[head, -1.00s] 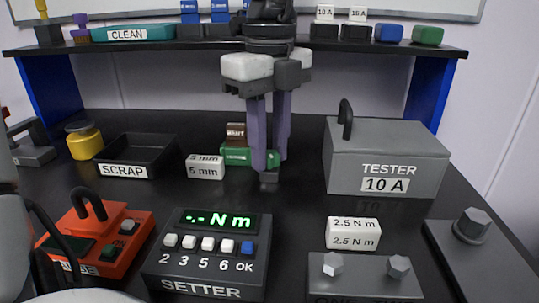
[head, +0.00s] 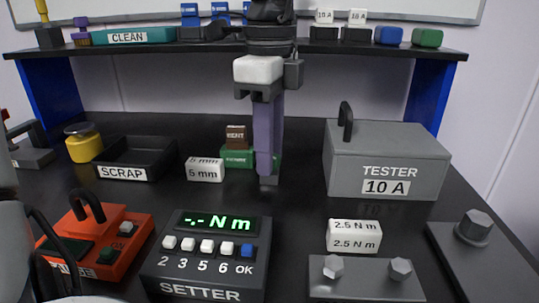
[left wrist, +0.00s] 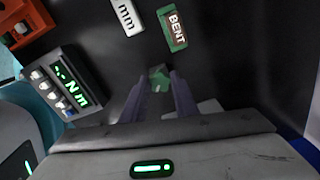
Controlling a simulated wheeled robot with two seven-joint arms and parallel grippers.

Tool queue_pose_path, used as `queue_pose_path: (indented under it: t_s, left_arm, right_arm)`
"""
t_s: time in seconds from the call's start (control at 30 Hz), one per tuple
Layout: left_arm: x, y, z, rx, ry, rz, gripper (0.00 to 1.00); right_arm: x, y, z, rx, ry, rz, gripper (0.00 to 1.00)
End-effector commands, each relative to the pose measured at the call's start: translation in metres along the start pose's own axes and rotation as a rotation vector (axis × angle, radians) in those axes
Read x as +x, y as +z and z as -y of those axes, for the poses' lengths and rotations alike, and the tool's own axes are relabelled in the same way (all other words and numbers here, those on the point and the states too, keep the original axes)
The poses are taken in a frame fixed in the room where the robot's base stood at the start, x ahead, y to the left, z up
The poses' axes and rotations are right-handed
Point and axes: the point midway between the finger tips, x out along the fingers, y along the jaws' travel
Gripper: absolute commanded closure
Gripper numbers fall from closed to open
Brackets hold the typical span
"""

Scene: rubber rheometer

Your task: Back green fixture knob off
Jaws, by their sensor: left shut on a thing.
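The green fixture (head: 268,159) sits mid-table, with a brown labelled block (head: 236,136) at its left part. In the left wrist view, the labelled block, reading BENT (left wrist: 174,29), lies beyond my fingertips. My left gripper (head: 268,180) points straight down at the fixture's right end, its fingers lined up one behind the other. In the left wrist view the gripper (left wrist: 158,84) is shut on a green knob (left wrist: 159,77) between its fingertips. In the head view the fingers hide the knob. I cannot tell whether it has loosened. My right gripper is not in view.
A white 5 mm block (head: 205,170) stands left of the fixture, beside the SCRAP tray (head: 122,173). The grey TESTER (head: 385,160) is at right. The SETTER (head: 207,255) and a 2.5 N m block (head: 354,236) are in front. A shelf (head: 150,47) runs behind.

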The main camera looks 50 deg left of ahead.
Motion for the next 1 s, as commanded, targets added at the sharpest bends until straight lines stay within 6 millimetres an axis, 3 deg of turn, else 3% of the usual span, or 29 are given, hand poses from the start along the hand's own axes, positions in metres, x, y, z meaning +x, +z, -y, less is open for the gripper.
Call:
queue_pose_path:
  t_s: [0.17,0.4,0.7,0.73,0.77,1.0]
  left_arm:
    - [0.0008,-0.0004,0.0,-0.064,0.0,-0.002,0.96]
    - [0.0009,-0.0003,-0.0002,-0.351,0.001,-0.001,0.96]
    - [0.0007,-0.0003,-0.0004,-0.399,0.002,0.0,0.96]
    - [0.0007,-0.0003,-0.0003,-0.399,0.002,0.0,0.69]
    - [0.0007,-0.0003,-0.0003,-0.398,0.002,0.0,0.63]
    - [0.0005,-0.0001,-0.0002,-0.397,0.001,0.0,0.61]
  right_arm:
    - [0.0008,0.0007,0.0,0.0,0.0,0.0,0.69]
    - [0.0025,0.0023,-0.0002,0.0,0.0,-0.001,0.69]
    - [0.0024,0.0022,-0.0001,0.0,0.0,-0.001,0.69]
    - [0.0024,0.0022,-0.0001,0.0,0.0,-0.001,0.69]
    - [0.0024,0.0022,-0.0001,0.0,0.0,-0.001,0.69]
    - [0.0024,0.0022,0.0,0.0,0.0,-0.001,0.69]
